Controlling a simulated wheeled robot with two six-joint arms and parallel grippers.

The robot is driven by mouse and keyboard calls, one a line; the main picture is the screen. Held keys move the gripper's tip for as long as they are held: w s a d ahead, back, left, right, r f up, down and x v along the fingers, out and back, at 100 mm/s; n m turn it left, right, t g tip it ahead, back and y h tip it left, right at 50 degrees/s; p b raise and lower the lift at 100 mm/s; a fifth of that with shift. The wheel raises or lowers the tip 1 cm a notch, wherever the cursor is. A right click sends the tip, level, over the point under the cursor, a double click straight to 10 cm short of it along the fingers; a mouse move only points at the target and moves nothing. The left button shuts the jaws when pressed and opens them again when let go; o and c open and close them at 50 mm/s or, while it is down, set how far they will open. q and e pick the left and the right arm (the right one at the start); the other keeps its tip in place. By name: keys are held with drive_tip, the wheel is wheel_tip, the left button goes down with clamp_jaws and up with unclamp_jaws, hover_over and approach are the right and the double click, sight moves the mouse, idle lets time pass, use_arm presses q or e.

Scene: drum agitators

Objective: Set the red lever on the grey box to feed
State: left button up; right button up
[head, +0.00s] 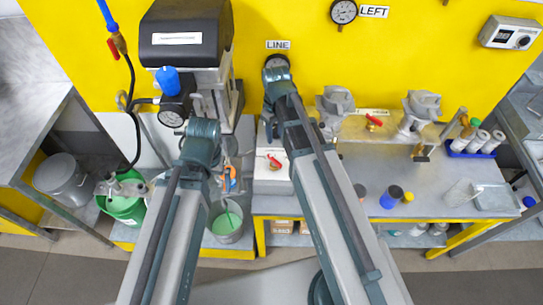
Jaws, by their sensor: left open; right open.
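The grey box (272,183) sits low between my two arms, at the left end of the workbench. A small red lever (274,162) is on its upper face. The lever's exact setting and any feed marking are too small to read. My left gripper (207,104) is open, up and left of the box, in front of the dark-topped machine. My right gripper (276,76) is raised above the box in the picture, in front of the gauge under the LINE label, and looks empty; its fingertips are hard to make out. Both grippers are apart from the lever.
The dark-topped machine (186,35) stands at the back left. Cups and bottles stand on the workbench (337,203). My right forearm crosses beside the box.

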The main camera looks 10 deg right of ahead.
sight(274, 159)
wheel_tip(274, 159, down, 14)
drive_tip(key=b, duration=1.3)
drive_tip(key=shift+r+b, duration=0.1)
drive_tip(key=shift+b, duration=0.2)
drive_tip(key=shift+r, duration=0.1)
clamp_jaws()
